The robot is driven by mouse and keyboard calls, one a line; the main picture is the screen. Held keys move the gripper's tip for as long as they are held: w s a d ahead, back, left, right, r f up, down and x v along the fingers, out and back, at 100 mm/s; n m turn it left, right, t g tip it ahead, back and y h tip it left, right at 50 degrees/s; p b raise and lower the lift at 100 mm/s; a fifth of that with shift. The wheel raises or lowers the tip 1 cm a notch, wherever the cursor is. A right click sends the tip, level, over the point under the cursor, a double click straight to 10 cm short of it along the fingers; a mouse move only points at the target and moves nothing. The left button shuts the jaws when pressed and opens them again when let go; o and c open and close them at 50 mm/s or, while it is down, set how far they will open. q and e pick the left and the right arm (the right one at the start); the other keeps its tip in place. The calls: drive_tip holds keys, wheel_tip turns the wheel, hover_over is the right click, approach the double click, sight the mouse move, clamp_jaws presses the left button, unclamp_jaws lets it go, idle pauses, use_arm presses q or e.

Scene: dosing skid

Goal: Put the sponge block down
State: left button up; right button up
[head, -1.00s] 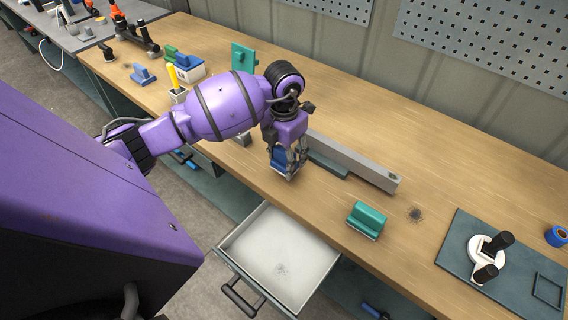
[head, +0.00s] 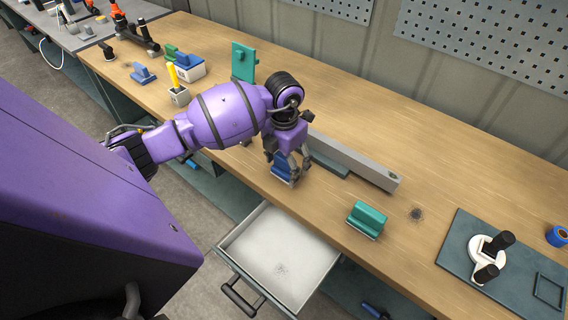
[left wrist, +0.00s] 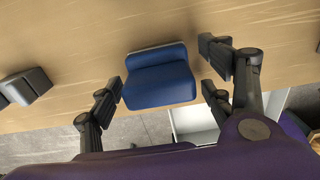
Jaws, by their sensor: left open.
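The sponge block (head: 281,172), blue with a pale underside, stands on the wooden bench near its front edge. It also shows in the left wrist view (left wrist: 160,78). My left gripper (head: 290,165) is open around it, one finger on each side. In the left wrist view, a gap shows between the block and the right-hand finger; the left-hand finger is very close to the block, and I cannot tell whether it touches. The fingers partly hide the block in the head view. My right gripper is not in view.
A long grey bar (head: 355,162) lies just behind the block. A green block (head: 367,219) stands to the right, before a dark mat (head: 455,245) with a white fixture. An open drawer (head: 280,252) juts out below the front edge. The bench behind the bar is clear.

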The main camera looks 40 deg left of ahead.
sight(284, 158)
use_arm(q)
drive_tip(key=shift+r, duration=0.25)
wheel_tip(284, 158, up, 11)
drive_tip(key=shift+r, duration=0.45)
drive_tip(key=shift+f, duration=0.1)
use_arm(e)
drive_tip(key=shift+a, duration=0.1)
